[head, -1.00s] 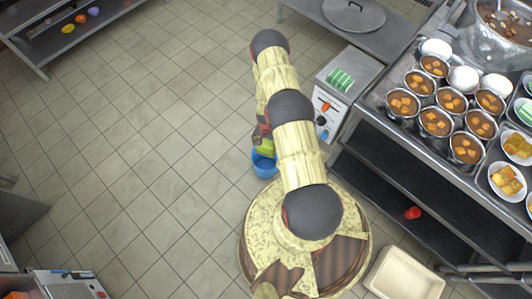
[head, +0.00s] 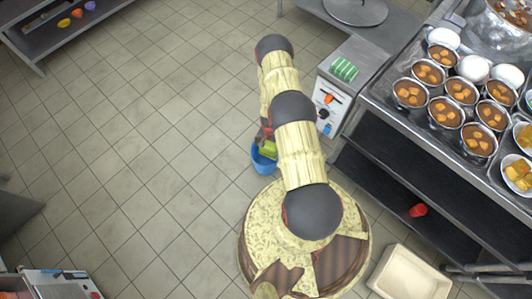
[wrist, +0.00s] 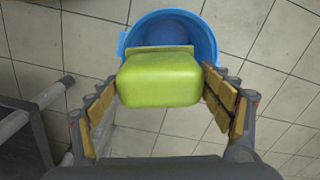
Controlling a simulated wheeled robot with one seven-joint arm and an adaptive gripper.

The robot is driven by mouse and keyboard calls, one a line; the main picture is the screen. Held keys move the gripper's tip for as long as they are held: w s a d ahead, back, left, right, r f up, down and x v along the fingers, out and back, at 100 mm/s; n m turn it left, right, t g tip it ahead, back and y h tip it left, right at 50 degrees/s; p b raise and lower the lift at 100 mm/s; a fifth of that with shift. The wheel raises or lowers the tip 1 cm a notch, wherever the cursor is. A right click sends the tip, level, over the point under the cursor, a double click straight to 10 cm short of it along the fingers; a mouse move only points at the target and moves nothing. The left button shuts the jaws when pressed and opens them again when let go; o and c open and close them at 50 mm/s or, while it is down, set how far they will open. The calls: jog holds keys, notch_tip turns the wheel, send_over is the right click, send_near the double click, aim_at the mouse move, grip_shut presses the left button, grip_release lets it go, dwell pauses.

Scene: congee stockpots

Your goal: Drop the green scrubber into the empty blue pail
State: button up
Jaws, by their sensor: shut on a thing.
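The green scrubber (wrist: 160,80) is between the two fingers of my gripper (wrist: 162,98), which is shut on it. In the wrist view the blue pail (wrist: 206,42) is beyond the scrubber, and the scrubber covers the near part of its opening. The visible inside of the pail is plain blue, but part of it is hidden. In the head view the scrubber (head: 269,147) shows just beside my arm, overlapping the upper part of the pail (head: 260,164) on the floor. Most of my gripper is hidden by my arm there.
A steel counter with several bowls (head: 446,111) stands at the right, with a red cup (head: 418,210) on a lower shelf. A cream bin (head: 410,274) is at the lower right. The tiled floor (head: 150,130) left of the pail is clear.

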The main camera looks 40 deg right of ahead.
jog(key=o, duration=1.4)
notch_tip(320, 180, up, 12)
jog(key=shift+r, duration=0.1)
dwell(0.5)
